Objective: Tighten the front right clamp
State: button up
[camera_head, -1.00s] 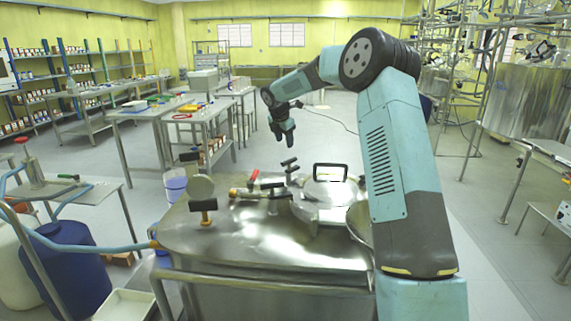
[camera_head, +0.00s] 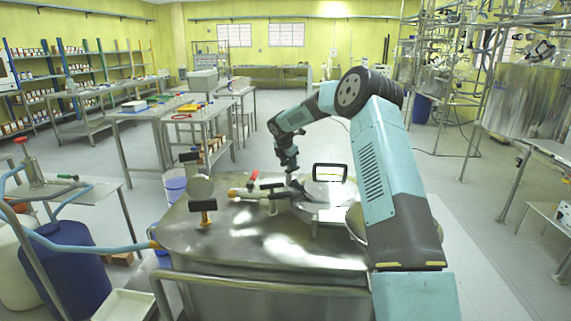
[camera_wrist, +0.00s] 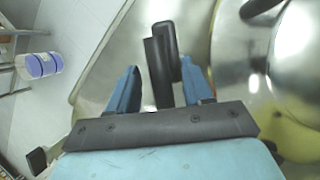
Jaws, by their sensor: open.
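My gripper (camera_head: 289,165) is over the steel reactor top (camera_head: 250,243), pointing down beside the round lid with its rectangular handle (camera_head: 330,173). In the wrist view my gripper (camera_wrist: 160,67) has its two blue fingers apart. A black clamp handle (camera_wrist: 157,76) lies between them, with a gap to each finger visible. Whether the fingers are level with the handle is hard to tell. In the head view my gripper mostly hides this clamp. Another black-handled clamp (camera_head: 272,187) shows to its left and nearer the camera.
A black handle (camera_wrist: 262,8) shows by the shiny dome in the wrist view. A valve with a red handle (camera_head: 253,175) and an upright fitting with a black bar (camera_head: 203,206) stand on the left of the reactor top. The front of the top is bare.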

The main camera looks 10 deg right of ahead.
jog(key=shift+f, duration=0.15)
jog(key=shift+a+r, duration=0.1)
jog(key=shift+r, duration=0.1)
jog(key=c, duration=0.8)
jog(key=shift+w, duration=0.1)
jog(key=shift+o, duration=0.4)
jog(key=shift+r, duration=0.1)
jog(key=o, duration=0.7)
jog(key=shift+w+a, duration=0.1)
jog(key=shift+w, duration=0.05)
jog(key=shift+f, duration=0.2)
jog(key=v, duration=1.3)
jog(key=shift+s+r, duration=0.25)
jog(key=shift+r, duration=0.05)
